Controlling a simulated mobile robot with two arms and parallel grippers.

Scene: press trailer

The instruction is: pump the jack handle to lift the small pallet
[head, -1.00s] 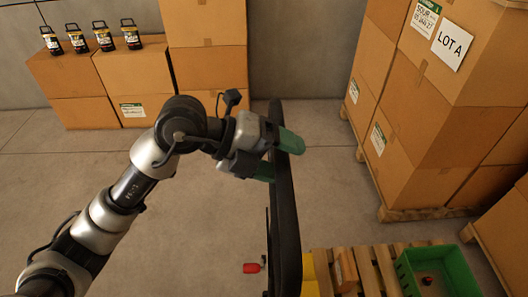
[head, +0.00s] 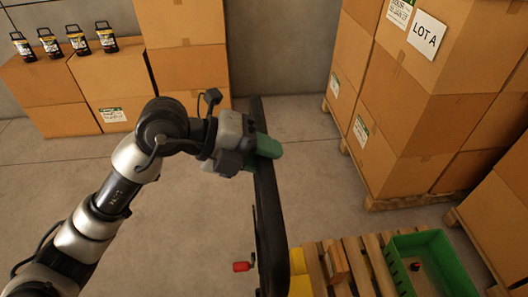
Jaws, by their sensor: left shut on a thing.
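The jack handle (head: 270,220) is a long black bar that rises from the bottom centre of the head view and leans slightly to the left at its top. My left gripper (head: 260,152), with green fingers, is shut on the handle near its upper end. One green finger shows on the right side; the other is mostly hidden. The small wooden pallet (head: 372,246) is at the lower right, with yellow jack parts (head: 298,262) at its left end. The foot of the handle is out of frame. My right gripper is not in view.
A green crate (head: 428,238) with a small dark and red item stands on the pallet, beside a small wooden block. A red-ended lever (head: 242,266) is left of the handle. Tall carton stacks (head: 425,110) stand at right. Cartons with several lanterns are at back left. Floor between is clear.

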